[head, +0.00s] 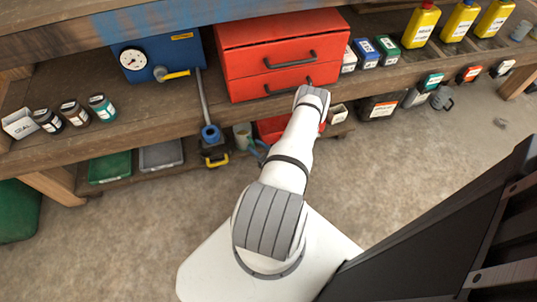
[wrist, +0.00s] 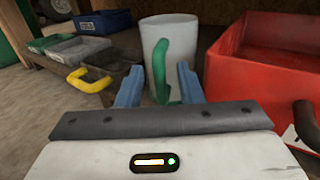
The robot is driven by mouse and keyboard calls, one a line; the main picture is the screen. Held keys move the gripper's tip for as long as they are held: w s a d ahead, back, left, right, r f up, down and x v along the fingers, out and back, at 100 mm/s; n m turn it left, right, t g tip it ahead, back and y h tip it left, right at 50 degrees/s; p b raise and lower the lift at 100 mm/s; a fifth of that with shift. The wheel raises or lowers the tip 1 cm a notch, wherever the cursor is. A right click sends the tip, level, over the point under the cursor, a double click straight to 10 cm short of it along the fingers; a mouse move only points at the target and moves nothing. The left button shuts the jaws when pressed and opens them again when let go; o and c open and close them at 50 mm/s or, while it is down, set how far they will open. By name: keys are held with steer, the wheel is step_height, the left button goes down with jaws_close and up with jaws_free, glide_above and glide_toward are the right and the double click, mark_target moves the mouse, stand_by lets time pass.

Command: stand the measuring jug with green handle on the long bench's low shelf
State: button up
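The measuring jug (wrist: 170,40) is pale and whitish, with a green handle (wrist: 163,72) turned toward my gripper. In the head view the jug (head: 242,135) shows at the low shelf level, left of a red bin, partly behind my arm. It looks upright; its base is hidden, so I cannot tell what it rests on. My gripper (wrist: 158,88) is open, with blue fingers on either side of the handle and visible gaps to it. The long bench's low shelf (head: 128,180) runs under the bench top and carries trays at its left.
A red bin (wrist: 262,60) stands close right of the jug. A container with a yellow handle (wrist: 90,80) is to the left, with grey and blue trays beyond. The bench top (head: 150,100) overhangs, holding a red drawer box (head: 250,40) and a blue gauge box (head: 150,50).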

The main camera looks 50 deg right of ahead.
steer(key=s+p, duration=0.1)
steer(key=s, duration=0.9)
steer(key=shift+s+d+p, duration=0.15)
steer(key=shift+s+p, duration=0.05)
steer(key=shift+p, duration=0.15)
